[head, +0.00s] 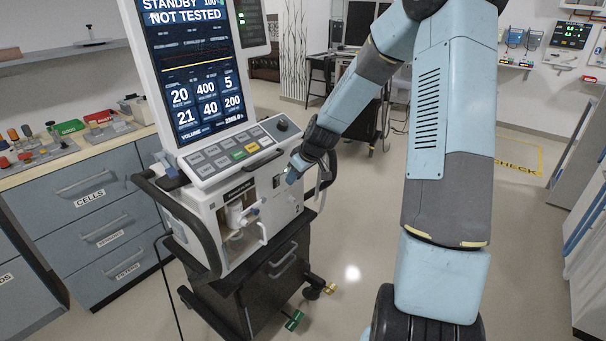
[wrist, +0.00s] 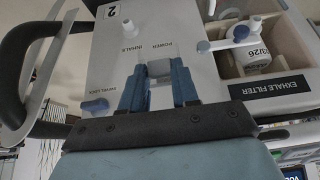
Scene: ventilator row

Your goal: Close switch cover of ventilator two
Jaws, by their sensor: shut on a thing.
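Ventilator two (head: 283,213) stands on a dark cart in the head view; the wrist view shows its panel (wrist: 205,80) upside down, with a "2" label. My gripper (head: 290,176) is at the ventilator's side panel.
An open bay with the exhale filter (wrist: 254,58) and a white port (wrist: 171,24) are close to my fingers. A blue knob (wrist: 95,105) is on the other side. A drawer counter (head: 88,185) stands left of the ventilator. Floor to the right is clear.

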